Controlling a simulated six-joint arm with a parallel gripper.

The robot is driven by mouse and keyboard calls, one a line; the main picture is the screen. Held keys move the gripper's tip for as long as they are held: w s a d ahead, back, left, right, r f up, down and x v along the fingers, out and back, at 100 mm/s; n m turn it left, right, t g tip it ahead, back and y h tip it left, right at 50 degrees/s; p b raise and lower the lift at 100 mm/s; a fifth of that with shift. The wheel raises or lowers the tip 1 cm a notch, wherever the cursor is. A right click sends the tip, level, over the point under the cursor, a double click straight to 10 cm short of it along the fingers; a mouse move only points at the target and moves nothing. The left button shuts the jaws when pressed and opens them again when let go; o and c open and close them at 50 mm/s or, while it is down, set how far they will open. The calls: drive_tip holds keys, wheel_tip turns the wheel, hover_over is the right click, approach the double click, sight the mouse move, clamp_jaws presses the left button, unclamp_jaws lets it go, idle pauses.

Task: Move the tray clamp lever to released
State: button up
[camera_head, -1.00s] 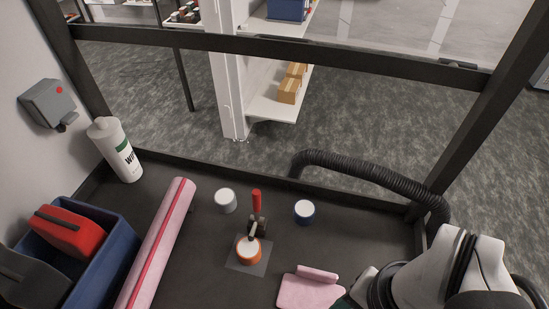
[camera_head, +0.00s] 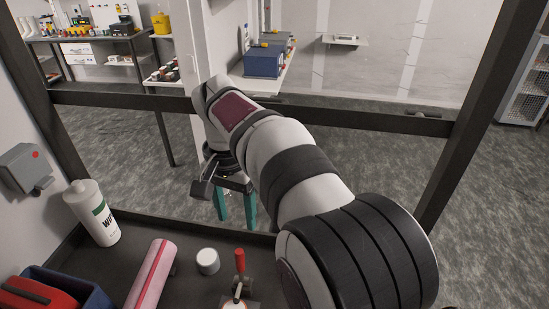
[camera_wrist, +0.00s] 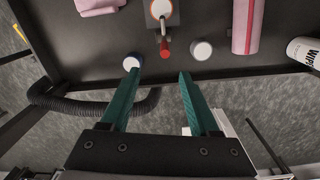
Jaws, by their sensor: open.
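The tray clamp's lever with a red handle (camera_head: 239,260) stands about upright at the bottom of the head view. Its red end (camera_wrist: 165,47) also shows in the wrist view, pointing towards my gripper. The clamp sits by an orange-ringed white container on a grey plate (camera_wrist: 174,20); in the head view the lower part is cut off by the picture edge. My gripper (camera_head: 235,214) has teal fingers, spread apart and empty, and hangs beyond the lever near the bench's far edge. In the wrist view the fingertips (camera_wrist: 158,75) are apart, short of the handle, with nothing between them.
A dark frame bar (camera_head: 130,99) crosses behind. A black hose (camera_wrist: 75,103) runs along the edge.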

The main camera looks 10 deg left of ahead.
sight(238, 252)
drive_tip(key=f, duration=1.6)
drive_tip(key=shift+w+a, duration=0.1)
drive_tip(key=shift+a, duration=0.3)
clamp_jaws()
idle(0.4)
